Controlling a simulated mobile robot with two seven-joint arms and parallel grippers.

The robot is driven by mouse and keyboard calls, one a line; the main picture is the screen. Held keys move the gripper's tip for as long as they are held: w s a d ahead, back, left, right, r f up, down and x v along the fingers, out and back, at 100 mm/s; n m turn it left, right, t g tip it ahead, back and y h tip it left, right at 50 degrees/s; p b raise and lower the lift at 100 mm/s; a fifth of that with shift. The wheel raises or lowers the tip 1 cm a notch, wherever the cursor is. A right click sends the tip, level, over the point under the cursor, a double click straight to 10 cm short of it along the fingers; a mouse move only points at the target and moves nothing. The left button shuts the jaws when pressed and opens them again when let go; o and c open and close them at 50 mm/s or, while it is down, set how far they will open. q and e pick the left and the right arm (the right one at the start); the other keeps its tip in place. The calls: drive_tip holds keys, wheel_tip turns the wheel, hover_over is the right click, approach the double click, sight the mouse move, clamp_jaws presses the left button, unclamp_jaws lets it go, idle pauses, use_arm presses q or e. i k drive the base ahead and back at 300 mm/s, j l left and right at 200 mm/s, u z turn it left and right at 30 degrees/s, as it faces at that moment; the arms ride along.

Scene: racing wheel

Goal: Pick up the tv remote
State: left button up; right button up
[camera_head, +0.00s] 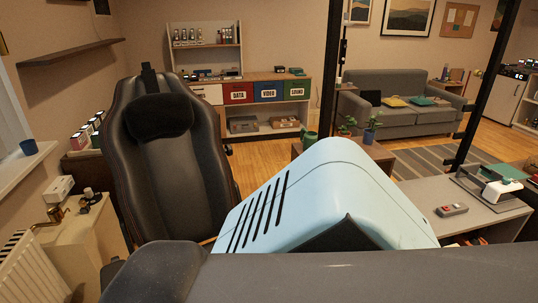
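A small grey handheld object (452,210) with a reddish-orange spot lies on the grey tabletop (415,190) at the right. It may be the tv remote, but it is too small to be sure. No other object in view is clearly a remote. Neither my left nor my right gripper is in view.
A large pale blue vented body (300,195) and a dark grey surface (350,275) fill the near foreground. A black chair (175,160) stands left. A white device (500,188) sits on the right table. Behind are a sofa (405,115) and open wooden floor.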

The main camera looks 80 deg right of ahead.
sight(464, 208)
drive_tip(key=z, duration=4.05)
